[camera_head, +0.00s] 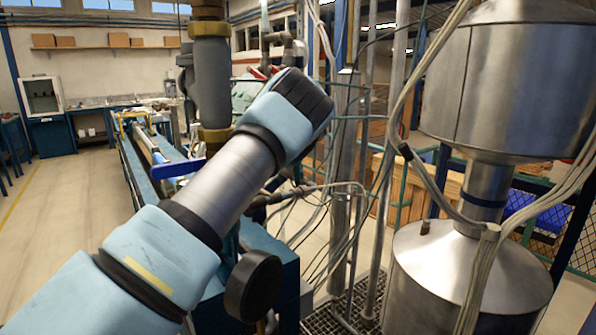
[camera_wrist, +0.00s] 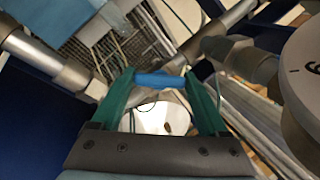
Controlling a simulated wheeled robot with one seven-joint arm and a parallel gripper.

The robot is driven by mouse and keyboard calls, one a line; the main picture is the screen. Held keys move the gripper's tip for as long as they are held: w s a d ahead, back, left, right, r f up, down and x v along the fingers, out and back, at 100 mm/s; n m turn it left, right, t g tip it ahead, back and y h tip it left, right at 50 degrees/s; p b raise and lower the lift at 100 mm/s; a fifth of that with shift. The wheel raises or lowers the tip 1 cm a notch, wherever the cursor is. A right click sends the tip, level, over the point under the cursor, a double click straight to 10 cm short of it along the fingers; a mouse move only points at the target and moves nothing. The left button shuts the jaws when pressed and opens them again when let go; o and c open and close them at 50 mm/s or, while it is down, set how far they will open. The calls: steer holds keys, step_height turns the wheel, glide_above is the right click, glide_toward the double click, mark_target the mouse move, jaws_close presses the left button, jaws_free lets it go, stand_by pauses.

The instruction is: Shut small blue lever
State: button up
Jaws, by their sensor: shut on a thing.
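In the wrist view a small blue lever (camera_wrist: 158,79) lies crosswise between the green fingertips of my gripper (camera_wrist: 160,76). The gripper is shut on it, with one finger at each end of the visible blue part. In the head view my arm reaches up and to the right, and its wrist hides the fingers and the small lever. Another blue lever (camera_head: 178,168) sticks out to the left from the foot of the grey vertical valve pipe (camera_head: 211,80), left of my arm.
A large steel tank (camera_head: 470,275) stands at the right, with cables hanging before it. Thin pipes and wires are close to my wrist. A round gauge (camera_wrist: 304,70) is at the right of the wrist view. The floor (camera_head: 75,200) at the left is clear.

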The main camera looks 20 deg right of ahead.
steer(key=shift+c, duration=0.9)
steer(key=m+b, duration=0.2)
steer(key=shift+s+f+m+t+h, duration=0.1)
steer(key=shift+f+m+t+h, duration=0.05)
steer(key=shift+m+t+h, duration=0.2)
steer(key=m+h+b, duration=0.1)
steer(key=m+b, duration=0.1)
steer(key=m, duration=0.1)
steer(key=m+t+h+b, duration=0.1)
steer(key=m+b, duration=0.1)
steer(key=m, duration=0.1)
steer(key=shift+a+t, duration=0.15)
steer(key=shift+t, duration=0.1)
steer(key=o, duration=1.2)
steer(key=shift+o, duration=0.2)
